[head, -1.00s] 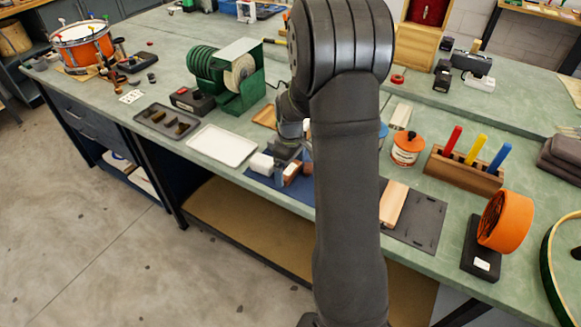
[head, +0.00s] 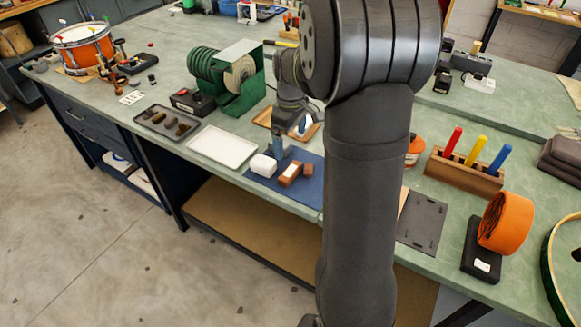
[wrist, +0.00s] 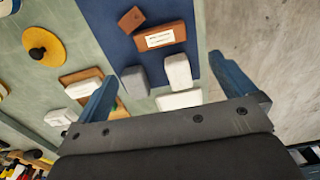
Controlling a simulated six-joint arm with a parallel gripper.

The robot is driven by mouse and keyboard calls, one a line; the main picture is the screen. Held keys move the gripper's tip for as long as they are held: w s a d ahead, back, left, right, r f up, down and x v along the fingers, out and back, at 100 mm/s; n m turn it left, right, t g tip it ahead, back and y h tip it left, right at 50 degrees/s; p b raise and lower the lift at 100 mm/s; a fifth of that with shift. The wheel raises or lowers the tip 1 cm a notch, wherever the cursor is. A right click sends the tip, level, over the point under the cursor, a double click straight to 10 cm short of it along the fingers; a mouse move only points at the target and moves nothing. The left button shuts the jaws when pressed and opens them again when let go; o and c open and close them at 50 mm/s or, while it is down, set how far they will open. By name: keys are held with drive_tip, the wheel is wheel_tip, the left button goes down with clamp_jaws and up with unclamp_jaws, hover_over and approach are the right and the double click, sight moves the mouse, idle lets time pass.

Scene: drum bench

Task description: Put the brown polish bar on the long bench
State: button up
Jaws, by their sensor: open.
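The brown bar with a white label (head: 290,174) lies on a blue mat (head: 256,181) on the long green-topped bench (head: 165,88). It also shows in the wrist view (wrist: 160,37). A smaller plain brown block (head: 308,168) lies beside it, also in the wrist view (wrist: 131,19). A white block (head: 263,165) and a grey block (wrist: 134,80) are on the mat too. My gripper (head: 290,135) is over the bench near the mat's back edge. In the wrist view my gripper (wrist: 163,68) has its blue fingers wide apart with nothing held between them.
A white tray (head: 222,147) and a dark tray of dark pieces (head: 148,113) stand left of the mat. A green grinder (head: 235,90) stands behind them. A wooden tray (head: 262,118) is close behind my gripper. My arm hides part of the bench's right side.

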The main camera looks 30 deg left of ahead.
drive_tip(key=shift+r, duration=0.1)
wheel_tip(320, 180, up, 4)
hover_over(290, 170)
drive_tip(key=f, duration=1)
drive_tip(key=shift+s+a+f, duration=0.1)
drive_tip(key=shift+s+f, duration=0.15)
drive_tip(key=shift+f, duration=0.1)
drive_tip(key=shift+w+f, duration=0.2)
drive_tip(key=shift+f, duration=2.9)
drive_tip(key=c, duration=1)
drive_tip(key=shift+o, duration=0.2)
drive_tip(key=shift+r, duration=0.1)
